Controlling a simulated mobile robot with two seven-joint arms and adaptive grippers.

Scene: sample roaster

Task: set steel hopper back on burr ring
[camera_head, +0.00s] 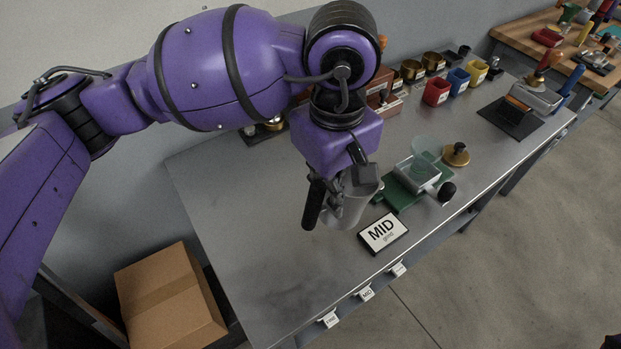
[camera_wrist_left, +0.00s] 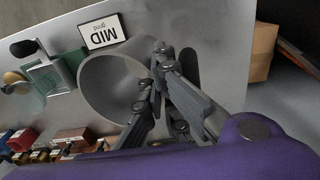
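The steel hopper (camera_head: 348,208) is a grey, open cylinder beside the grinder in the head view. In the left wrist view the hopper (camera_wrist_left: 112,92) shows its wide round mouth. My left gripper (camera_head: 345,185) is at the hopper's wall and appears closed on it; in the wrist view its fingers (camera_wrist_left: 152,85) meet at the rim. I cannot tell how far the hopper is above the table. The green grinder (camera_head: 400,192) stands to the right, with a clear block and a pale translucent disc on top. The burr ring cannot be made out. My right gripper is out of view.
A sign reading MID (camera_head: 383,233) lies in front of the grinder. A brass-coloured knobbed piece (camera_head: 455,154) sits behind it. The table's left part (camera_head: 235,190) is clear.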

